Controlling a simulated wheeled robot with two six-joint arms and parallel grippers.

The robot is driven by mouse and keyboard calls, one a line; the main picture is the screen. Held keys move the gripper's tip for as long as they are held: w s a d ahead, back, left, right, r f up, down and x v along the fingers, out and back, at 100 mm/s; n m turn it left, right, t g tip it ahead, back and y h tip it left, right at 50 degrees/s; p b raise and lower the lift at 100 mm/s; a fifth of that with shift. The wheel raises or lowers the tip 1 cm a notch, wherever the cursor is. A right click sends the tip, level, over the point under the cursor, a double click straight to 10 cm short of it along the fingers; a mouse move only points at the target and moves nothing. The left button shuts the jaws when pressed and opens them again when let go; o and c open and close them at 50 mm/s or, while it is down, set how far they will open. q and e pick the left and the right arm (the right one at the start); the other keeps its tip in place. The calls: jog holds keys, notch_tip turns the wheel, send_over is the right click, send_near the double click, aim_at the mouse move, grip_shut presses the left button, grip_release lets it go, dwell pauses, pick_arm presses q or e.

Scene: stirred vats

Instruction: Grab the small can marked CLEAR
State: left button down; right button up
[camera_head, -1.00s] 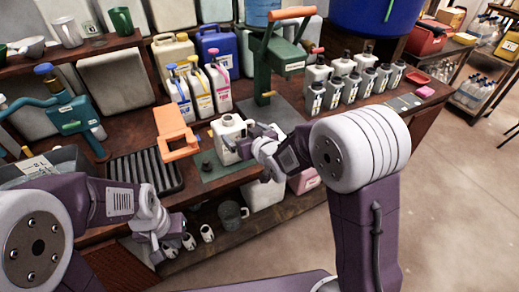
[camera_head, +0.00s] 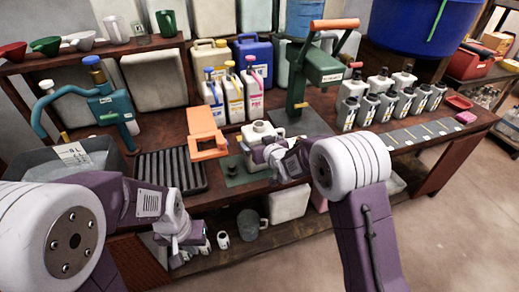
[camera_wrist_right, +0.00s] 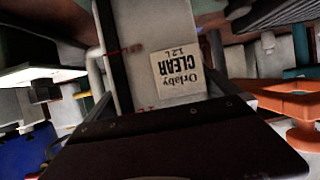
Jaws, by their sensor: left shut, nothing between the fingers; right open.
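The small white can (camera_head: 263,131) stands on the green mat (camera_head: 238,172) on the workbench, its front partly hidden by my right gripper. In the right wrist view the can (camera_wrist_right: 155,30) fills the top middle, and its upside-down label reads "Orlaby CLEAR 1.2 L". My right gripper (camera_head: 262,152) is open and right up at the can. I cannot tell whether the fingers touch it. My left gripper (camera_head: 184,252) is shut and empty, low in front of the bench, well apart from the can.
An orange stand (camera_head: 206,133) and a black ribbed tray (camera_head: 170,170) are left of the can. A green press (camera_head: 318,70) with an orange handle stands behind it. Jugs with coloured labels (camera_head: 235,98) and several grey bottles (camera_head: 372,105) line the bench. A grey mug (camera_head: 250,224) sits on the lower shelf.

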aim_at(263, 132)
jog(key=shift+w+a, duration=0.1)
jog(key=shift+w, duration=0.1)
jog(key=shift+s, duration=0.1)
jog(key=shift+c, duration=0.7)
jog(key=c, duration=0.9)
jog(key=shift+c, duration=0.2)
jog(key=shift+r, duration=0.15)
jog(key=shift+r, duration=0.35)
jog(key=r, duration=0.1)
jog(key=r+p, duration=0.1)
jog(key=d+r, duration=0.1)
jog(key=r, duration=0.1)
jog(key=shift+s, duration=0.3)
jog(key=s+d+r+p, duration=0.3)
jog(key=s+d+r, duration=0.3)
jog(key=s+d, duration=0.1)
jog(key=shift+d, duration=0.45)
